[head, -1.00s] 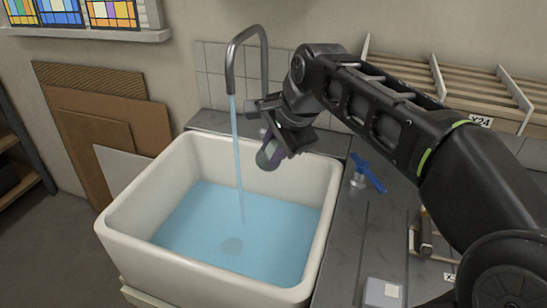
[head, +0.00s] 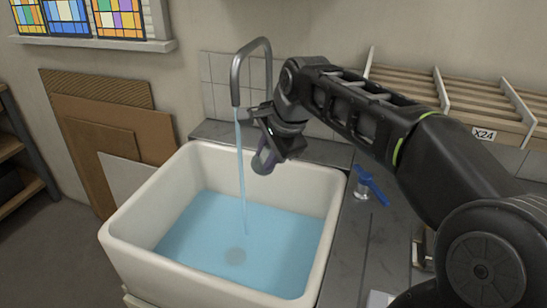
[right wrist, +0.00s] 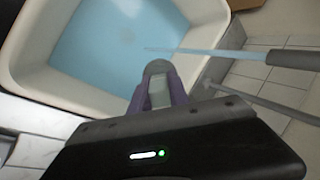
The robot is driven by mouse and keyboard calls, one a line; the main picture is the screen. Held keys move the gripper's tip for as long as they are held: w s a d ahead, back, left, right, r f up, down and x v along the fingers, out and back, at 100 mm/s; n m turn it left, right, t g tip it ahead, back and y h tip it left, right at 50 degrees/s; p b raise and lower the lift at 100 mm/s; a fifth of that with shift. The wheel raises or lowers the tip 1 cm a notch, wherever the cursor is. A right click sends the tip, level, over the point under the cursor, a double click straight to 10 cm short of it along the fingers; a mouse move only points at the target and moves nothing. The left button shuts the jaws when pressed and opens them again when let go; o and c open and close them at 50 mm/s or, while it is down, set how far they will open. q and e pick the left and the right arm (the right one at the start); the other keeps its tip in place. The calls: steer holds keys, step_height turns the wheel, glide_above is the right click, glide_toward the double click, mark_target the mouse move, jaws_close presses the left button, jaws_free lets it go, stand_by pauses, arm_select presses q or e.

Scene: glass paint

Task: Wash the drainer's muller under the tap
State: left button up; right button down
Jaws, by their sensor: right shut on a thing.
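The muller (head: 262,162) is a grey, rounded piece held in my right gripper (head: 268,146) over the back right part of the sink. It also shows in the right wrist view (right wrist: 158,72), between the purple finger pads. The tap (head: 252,62) is a grey gooseneck at the back of the sink. A stream of water (head: 241,160) falls from it into the sink. The muller is close to the right of the stream; the head view shows a small gap. In the wrist view the stream (right wrist: 195,52) passes beyond the muller's end. My left gripper is out of view.
The white sink (head: 330,190) holds blue water (head: 215,245). A blue-handled tap lever (head: 371,187) stands on the grey counter (head: 365,250) to its right. A slatted rack (head: 465,95) is behind my right arm. Boards (head: 115,130) lean on the wall at left.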

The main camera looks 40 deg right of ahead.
steer(key=w+d+f+p, duration=0.1)
steer(key=w+f+p, duration=0.1)
steer(key=w, duration=0.8)
steer(key=shift+d+p, duration=0.3)
steer(key=shift+p, duration=0.05)
steer(key=shift+s+d, duration=0.1)
steer(key=shift+d, duration=0.05)
steer(key=shift+d, duration=0.45)
steer(key=shift+a, duration=0.1)
stand_by(0.6)
steer(key=shift+a, duration=0.5)
steer(key=shift+d, duration=0.15)
steer(key=shift+d, duration=0.5)
steer(key=shift+s, duration=0.1)
stand_by(0.5)
